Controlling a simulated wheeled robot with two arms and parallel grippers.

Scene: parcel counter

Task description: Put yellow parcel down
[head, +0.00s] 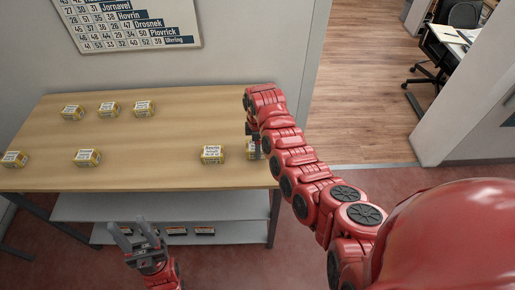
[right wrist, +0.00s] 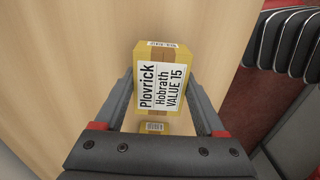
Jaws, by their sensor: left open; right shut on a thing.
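A yellow parcel (right wrist: 160,75) with a brown tape band and a white label reading "Plovrick, Hobrath, VALUE 15" sits between the fingers of my right gripper (right wrist: 165,100), which is shut on it. In the head view this parcel (head: 254,151) is mostly hidden by my right arm, near the table's right edge. I cannot tell whether it touches the tabletop (head: 170,135). My left gripper (head: 130,232) is open and empty, in front of the table and low by the shelf.
Another yellow parcel (head: 212,154) stands just left of the held one. Several more, such as one at the back (head: 109,109), stand along the left half. A name-and-number board (head: 130,22) hangs on the wall. The lower shelf (head: 230,207) holds dark items. The table's middle is clear.

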